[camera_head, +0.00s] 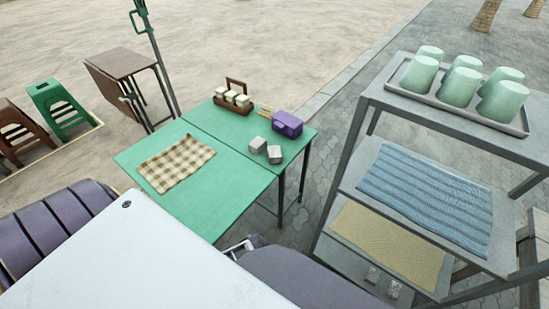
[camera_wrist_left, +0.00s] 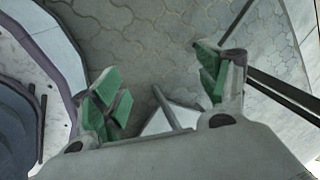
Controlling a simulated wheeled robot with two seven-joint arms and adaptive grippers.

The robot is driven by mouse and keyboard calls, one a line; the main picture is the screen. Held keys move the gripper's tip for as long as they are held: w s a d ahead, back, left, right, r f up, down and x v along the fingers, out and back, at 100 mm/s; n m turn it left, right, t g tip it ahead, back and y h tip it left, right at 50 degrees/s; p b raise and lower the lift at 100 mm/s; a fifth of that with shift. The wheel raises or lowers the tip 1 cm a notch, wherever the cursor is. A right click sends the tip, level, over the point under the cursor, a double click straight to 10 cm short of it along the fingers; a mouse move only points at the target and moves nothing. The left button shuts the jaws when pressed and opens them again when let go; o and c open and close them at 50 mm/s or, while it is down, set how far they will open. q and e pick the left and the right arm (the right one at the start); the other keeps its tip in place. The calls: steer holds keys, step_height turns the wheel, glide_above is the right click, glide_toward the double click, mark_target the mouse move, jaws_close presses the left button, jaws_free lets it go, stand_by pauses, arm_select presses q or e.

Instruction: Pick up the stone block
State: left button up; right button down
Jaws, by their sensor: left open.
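My right gripper is not in view.
A checked cloth (camera_head: 175,164), a purple box (camera_head: 287,124) and a wooden carrier (camera_head: 235,103) with pale pieces are on the table. The metal shelf unit (camera_head: 350,150) stands to the right, with several green cups (camera_head: 458,87) on its top tray. The table's front is clear.

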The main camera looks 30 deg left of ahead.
arm_select(q)
steer(key=w+d+r+m+t+b, duration=0.1)
steer(key=w+d+r+m+b, duration=0.1)
steer(key=w+r, duration=0.55)
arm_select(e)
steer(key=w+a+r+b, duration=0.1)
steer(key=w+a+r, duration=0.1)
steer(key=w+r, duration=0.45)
arm_select(q)
steer(key=m+t+y+b, duration=0.3)
steer(key=m+t+y, duration=0.35)
steer(key=m, duration=1.05)
glide_toward(276, 156)
steer(key=shift+d+r+g+y, duration=0.1)
steer(key=shift+d+g+y, duration=0.15)
steer(key=shift+d+y, duration=0.2)
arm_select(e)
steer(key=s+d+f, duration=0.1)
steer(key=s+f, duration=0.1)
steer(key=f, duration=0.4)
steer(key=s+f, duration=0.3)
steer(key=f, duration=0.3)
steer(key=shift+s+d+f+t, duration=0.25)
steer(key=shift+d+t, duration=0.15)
arm_select(q)
steer(key=shift+w+a, duration=0.1)
